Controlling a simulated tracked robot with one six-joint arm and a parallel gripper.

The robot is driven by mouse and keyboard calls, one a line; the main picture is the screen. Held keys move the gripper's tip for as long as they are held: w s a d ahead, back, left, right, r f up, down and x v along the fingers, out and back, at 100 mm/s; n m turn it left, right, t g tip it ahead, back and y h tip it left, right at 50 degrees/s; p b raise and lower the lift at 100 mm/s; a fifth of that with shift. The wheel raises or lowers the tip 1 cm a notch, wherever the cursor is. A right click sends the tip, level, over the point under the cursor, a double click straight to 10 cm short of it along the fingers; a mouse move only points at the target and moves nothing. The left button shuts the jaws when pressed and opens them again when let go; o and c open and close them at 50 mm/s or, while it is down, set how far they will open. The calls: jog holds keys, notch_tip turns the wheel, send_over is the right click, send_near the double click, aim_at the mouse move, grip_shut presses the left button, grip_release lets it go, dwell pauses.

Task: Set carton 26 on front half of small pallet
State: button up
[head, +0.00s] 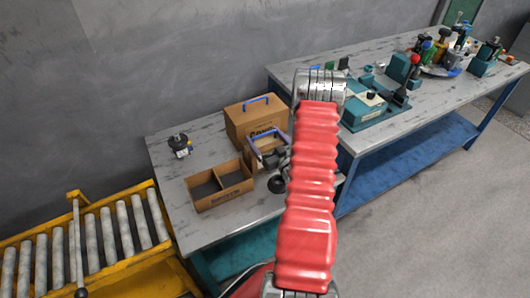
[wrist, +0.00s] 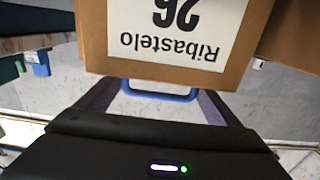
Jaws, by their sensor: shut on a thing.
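Carton 26 (wrist: 165,35) fills the top of the wrist view, a brown box with a white label reading "Ribastelo 26" upside down. Its blue handle (wrist: 160,95) shows between the fingers of my gripper (wrist: 160,88). My gripper is shut on the carton; the exact contact is hard to see. In the head view my gripper (head: 268,150) is over the near table, partly behind my red arm. I cannot make out the small pallet.
An open two-compartment brown box (head: 218,198) and a small dark motor part (head: 179,146) are on the near table (head: 165,158). A yellow roller conveyor (head: 100,265) is at lower left. A longer bench (head: 425,100) holds teal fixtures (head: 370,108) and several parts.

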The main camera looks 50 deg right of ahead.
jog(key=c, duration=1.1)
jog(key=shift+d+r, duration=0.1)
jog(key=shift+r, duration=0.05)
jog(key=shift+r, duration=0.15)
jog(key=shift+r, duration=4.85)
